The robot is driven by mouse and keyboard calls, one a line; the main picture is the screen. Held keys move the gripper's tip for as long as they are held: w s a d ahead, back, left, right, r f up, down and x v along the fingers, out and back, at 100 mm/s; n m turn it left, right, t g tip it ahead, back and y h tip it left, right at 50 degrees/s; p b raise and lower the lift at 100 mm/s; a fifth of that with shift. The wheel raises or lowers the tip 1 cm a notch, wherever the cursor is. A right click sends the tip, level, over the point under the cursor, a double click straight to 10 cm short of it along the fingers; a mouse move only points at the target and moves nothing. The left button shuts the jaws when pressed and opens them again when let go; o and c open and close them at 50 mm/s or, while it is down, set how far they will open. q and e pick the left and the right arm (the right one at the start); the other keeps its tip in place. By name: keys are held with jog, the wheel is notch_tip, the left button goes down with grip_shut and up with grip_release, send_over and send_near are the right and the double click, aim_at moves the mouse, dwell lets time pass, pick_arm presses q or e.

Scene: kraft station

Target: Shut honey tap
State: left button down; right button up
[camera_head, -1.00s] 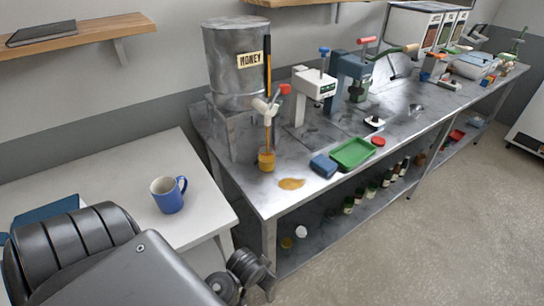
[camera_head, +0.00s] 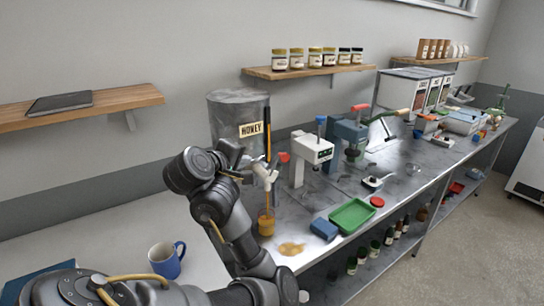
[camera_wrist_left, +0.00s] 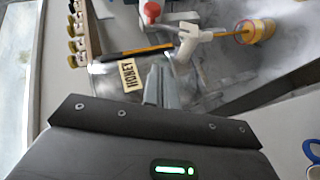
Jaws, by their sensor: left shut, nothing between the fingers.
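The grey honey tank (camera_head: 238,112), labelled HONEY, stands at the left end of the metal bench. Its pale tap (camera_head: 265,174) has a lever with a red knob (camera_head: 284,157) pointing up to the right. An amber stream runs from the tap into a jar (camera_head: 266,226) below. In the left wrist view, the tap (camera_wrist_left: 187,45), red knob (camera_wrist_left: 152,10) and jar (camera_wrist_left: 262,31) appear turned sideways. My left gripper (camera_head: 246,166) is beside the tap, partly hidden by my wrist. Its shut, empty fingers (camera_wrist_left: 158,72) point toward the tap; contact cannot be told. My right gripper is not in view.
A honey puddle (camera_head: 291,249) lies on the bench beside the jar. A blue block (camera_head: 324,229), green tray (camera_head: 352,216) and white machine (camera_head: 311,151) stand to the right. A blue mug (camera_head: 166,260) is on the white table at left.

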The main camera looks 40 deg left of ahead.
pick_arm(q)
jog(key=r+n, duration=0.1)
jog(key=r, duration=0.1)
send_near(278, 154)
jog(key=w+a+f, duration=0.1)
jog(key=w+a, duration=0.3)
jog(key=a, duration=0.1)
jog(key=shift+t, duration=0.3)
jog(key=d, duration=0.1)
jog(key=d+p, duration=0.1)
jog(key=w+d+f+p, duration=0.1)
jog(key=shift+w+d, duration=0.15)
jog(key=shift+d, duration=0.25)
jog(key=shift+w+a+f, duration=0.1)
jog(key=shift+f, duration=0.05)
jog(key=shift+a, duration=0.15)
